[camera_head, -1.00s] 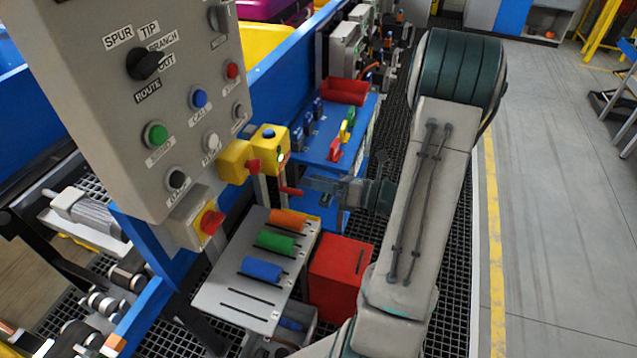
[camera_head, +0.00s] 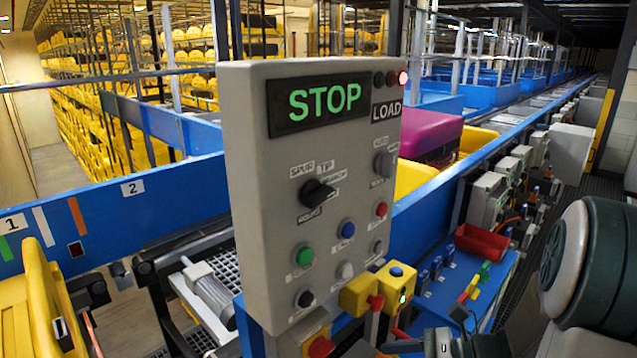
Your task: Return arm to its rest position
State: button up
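My arm (camera_head: 590,265) fills the lower right of the head view, with a dark green and white joint. My gripper (camera_head: 400,346) shows only partly at the bottom edge, just below the yellow box with buttons (camera_head: 396,284). A red piece (camera_head: 400,334) lies close to the gripper's tip; I cannot tell whether they touch. The finger gap is too small and cut off to read. The grey control panel (camera_head: 255,200) stands to the left, with a lit green STOP display (camera_head: 319,102) and a red lamp by LOAD.
A blue shelf (camera_head: 440,292) with a red bin (camera_head: 482,241) and small coloured parts lies between the panel and my arm. A blue conveyor (camera_head: 430,205) with magenta and yellow trays runs behind the panel. A yellow tray (camera_head: 30,315) stands at lower left.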

jog(key=s+a+n+g+h, duration=0.35)
jog(key=s+n+h, duration=0.3)
jog(key=n, duration=0.35)
jog(key=s+d+r+n+t+h, duration=0.2)
jog(key=n+h, duration=0.5)
jog(key=n, duration=0.5)
notch_tip(320, 180, up, 4)
jog(key=shift+d+f+n+t, duration=0.15)
jog(key=shift+d+n+t, duration=0.15)
jog(key=shift+d+t, duration=0.65)
jog(key=shift+s+d+g, duration=0.1)
jog(key=shift+d+g, duration=0.15)
jog(key=shift+g, duration=0.05)
